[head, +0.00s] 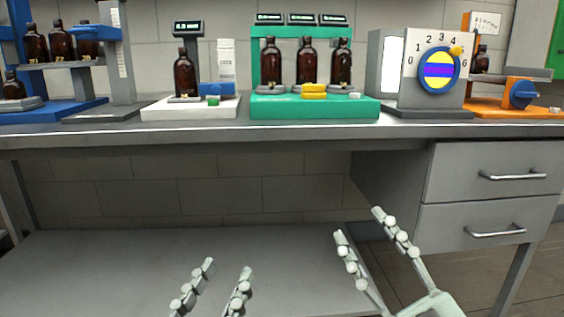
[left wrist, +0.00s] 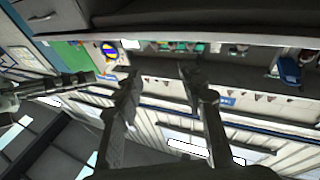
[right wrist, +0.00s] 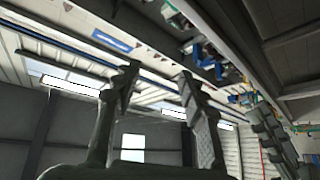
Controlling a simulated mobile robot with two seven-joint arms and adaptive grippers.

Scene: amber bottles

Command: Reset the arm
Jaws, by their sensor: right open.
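My left gripper (head: 228,275) is low in the head view, below the bench top's front edge. Its two fingers stand apart with nothing between them. In the left wrist view the same fingers (left wrist: 158,85) are spread and empty. My right gripper (head: 368,230) is to the right of it, in front of the bench's lower shelf and drawers. Its fingers are spread and empty, and they also show apart in the right wrist view (right wrist: 158,85). Neither gripper touches anything in the head view.
On the bench top (head: 300,133) stand a white station (head: 160,108) with one amber bottle (head: 185,75), a green station (head: 315,108) with three bottles, a grey dial box (head: 400,92), an orange station (head: 500,108) and a blue rack (head: 75,112). Drawers (head: 490,175) are at right.

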